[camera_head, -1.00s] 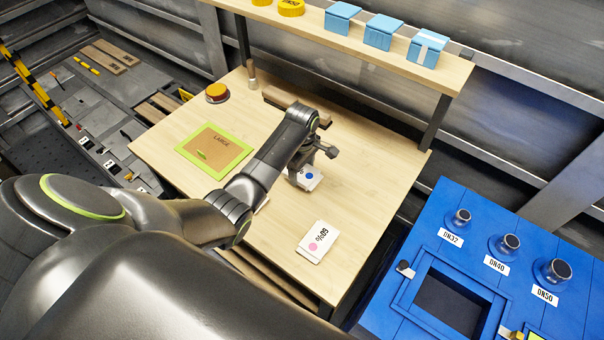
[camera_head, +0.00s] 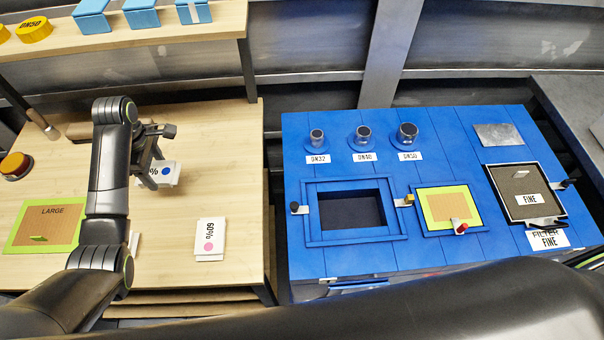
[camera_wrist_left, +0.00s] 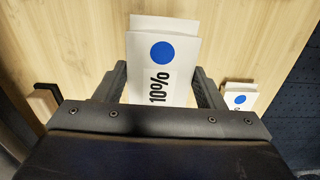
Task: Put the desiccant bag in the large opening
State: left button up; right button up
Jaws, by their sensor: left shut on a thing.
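My left gripper (camera_head: 152,150) is shut on a white desiccant bag (camera_wrist_left: 160,65) with a blue dot and "10%" printed on it. The bag sits between the two fingers in the left wrist view, over the wooden table. Its clearance from the table is hard to tell. In the head view, a white bag with a blue dot (camera_head: 165,174) shows just below the gripper. The large opening (camera_head: 351,210) is a dark, uncovered rectangle in the blue panel, right of the table and well away from the gripper. My right gripper is not in view.
A white "60%" bag with a pink dot (camera_head: 210,239) lies on the table (camera_head: 235,160). A green-edged "LARGE" cover (camera_head: 47,226) lies at left. A small green-edged cover (camera_head: 449,210) and a "FINE" frame (camera_head: 527,193) are right of the opening. Capped ports (camera_head: 362,137) stand behind it.

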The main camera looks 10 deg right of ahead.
aim_at(349, 216)
jog(key=z, duration=2.15)
jog(key=k+j+z, duration=0.2)
jog(key=k+j, duration=0.15)
jog(key=k+j+z, duration=0.2)
jog(key=k, duration=0.25)
jog(key=j, duration=0.1)
